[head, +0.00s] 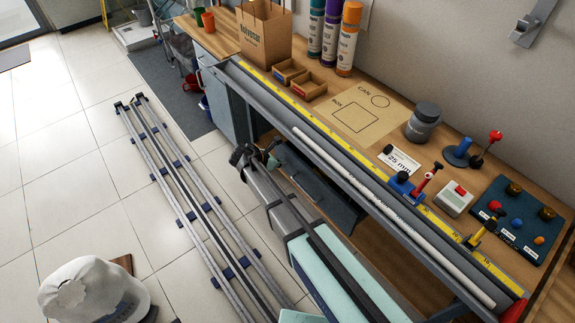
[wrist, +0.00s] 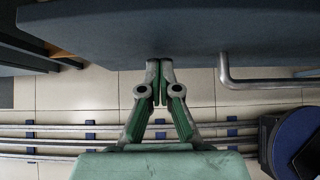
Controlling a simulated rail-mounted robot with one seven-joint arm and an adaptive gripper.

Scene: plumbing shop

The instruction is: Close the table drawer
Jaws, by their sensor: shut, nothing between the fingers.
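The table drawer (head: 322,192) is a dark grey-blue box under the long wooden workbench (head: 385,118). It sticks out from below the bench front, so it stands open; my arm hides part of it. In the wrist view its dark front panel (wrist: 120,35) fills the top, with a bent metal bar handle (wrist: 270,82) on the right. My gripper (wrist: 160,66) is shut and empty, its fingertips at the panel's lower edge, left of the handle. Whether they touch it I cannot tell. In the head view my gripper (head: 257,157) is beside the drawer's far end.
A grey cabinet (head: 222,105) stands beyond the drawer. Long metal rails (head: 185,200) run along the tiled floor left of the bench. A white cap-like object (head: 92,290) is at lower left. The bench top holds a paper bag (head: 264,38), tubes, a long pipe (head: 350,180) and valves.

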